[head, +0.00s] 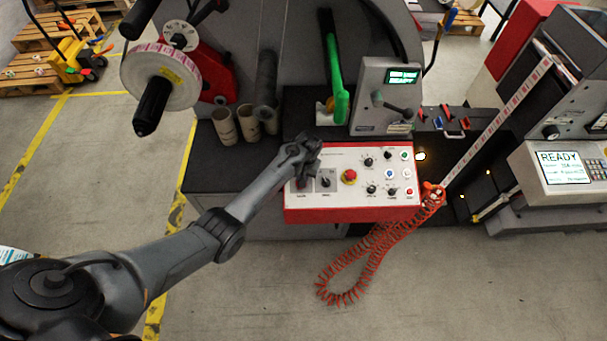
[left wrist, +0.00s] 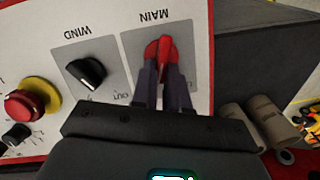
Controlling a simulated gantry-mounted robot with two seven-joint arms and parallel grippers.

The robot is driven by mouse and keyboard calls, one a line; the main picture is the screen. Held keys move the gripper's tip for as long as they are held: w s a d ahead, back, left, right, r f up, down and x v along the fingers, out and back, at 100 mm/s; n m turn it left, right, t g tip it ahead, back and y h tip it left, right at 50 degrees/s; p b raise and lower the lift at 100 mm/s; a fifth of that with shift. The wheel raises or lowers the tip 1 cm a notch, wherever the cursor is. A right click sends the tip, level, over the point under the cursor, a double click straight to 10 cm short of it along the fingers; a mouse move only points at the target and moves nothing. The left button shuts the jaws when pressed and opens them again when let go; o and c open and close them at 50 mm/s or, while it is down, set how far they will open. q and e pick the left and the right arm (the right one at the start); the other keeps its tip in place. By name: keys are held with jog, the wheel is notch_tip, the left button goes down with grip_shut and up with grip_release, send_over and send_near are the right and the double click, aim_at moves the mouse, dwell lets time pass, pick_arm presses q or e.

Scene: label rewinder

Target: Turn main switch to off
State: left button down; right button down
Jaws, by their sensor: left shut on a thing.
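The main switch (left wrist: 160,52) is a red knob on a grey plate, with the label MAIN upside down above it in the left wrist view. My left gripper (left wrist: 160,78) is shut on the knob, with one dark finger on each side of it. In the head view my left gripper (head: 303,176) reaches down onto the left end of the white control panel (head: 330,160) and mostly hides the switch. The knob's handle points roughly up and down in the left wrist view. My right gripper is not in view.
Beside the main switch is the black WIND knob (left wrist: 86,72). Further along is a red emergency button on yellow (head: 349,177). Cardboard cores (head: 225,124) stand left of the panel. A coiled orange hose (head: 350,280) hangs in front. A green lever (head: 335,80) rises behind.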

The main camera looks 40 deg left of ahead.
pick_arm(q)
jog(key=n+p, duration=0.2)
jog(key=shift+s+a+r+n+h, duration=0.1)
jog(key=shift+a+r+n+h, duration=0.1)
jog(key=shift+n+h, duration=0.2)
jog(key=n+p, duration=0.1)
jog(key=n, duration=0.1)
jog(key=shift+s+a+n+t+p, duration=0.1)
jog(key=shift+s+n+t+p, duration=0.05)
jog(key=shift+n+t+p, duration=0.2)
jog(key=shift+s+a+f+n+t+h+p, duration=0.1)
jog(key=shift+n+t+h+p, duration=0.1)
jog(key=shift+n+p, duration=0.25)
jog(key=shift+s+n+t+h+p, duration=0.1)
jog(key=shift+n+h+p, duration=0.1)
jog(key=shift+n, duration=0.4)
jog(key=shift+s+a+f+n+p, duration=0.1)
jog(key=shift+n+p, duration=0.3)
jog(key=shift+n, duration=0.7)
jog(key=shift+t, duration=0.25)
jog(key=c, duration=1.1)
grip_release()
jog(key=shift+c, duration=0.2)
